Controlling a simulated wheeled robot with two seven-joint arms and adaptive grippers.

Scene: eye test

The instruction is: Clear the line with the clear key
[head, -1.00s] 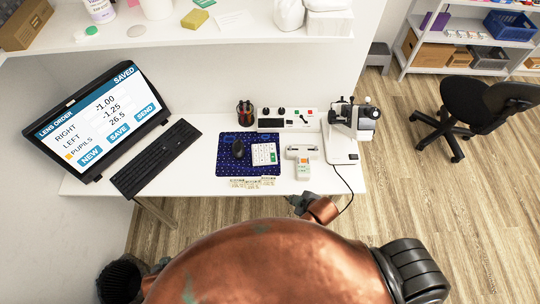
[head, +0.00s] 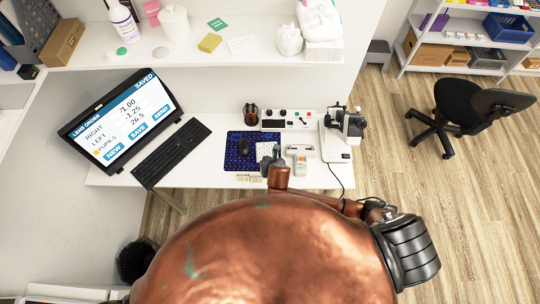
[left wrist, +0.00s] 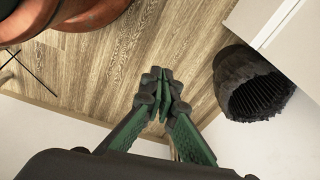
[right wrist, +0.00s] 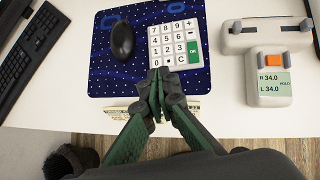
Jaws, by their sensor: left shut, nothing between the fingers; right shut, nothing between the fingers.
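The white keypad (right wrist: 174,42) lies on a dark blue patterned mat (right wrist: 104,80); it also shows in the head view (head: 262,147), partly behind my right gripper. Its clear key, marked C (right wrist: 181,60), is in the bottom row, below the 3 and beside the green OK key (right wrist: 194,52). The monitor (head: 125,117) reads LENS ORDER and SAVED, with an orange mark by the PUPILS line, 26.5. My right gripper (right wrist: 160,76) is shut and empty, its tips at the keypad's near edge; height above it is unclear. My left gripper (left wrist: 160,82) is shut and empty over the floor.
A black mouse (right wrist: 122,41) lies left of the keypad. A measuring device (right wrist: 268,70) reading R 34.0, L 34.0 stands to its right. A black keyboard (head: 172,152) is by the monitor. A dark bin (left wrist: 252,88) stands on the floor below the desk.

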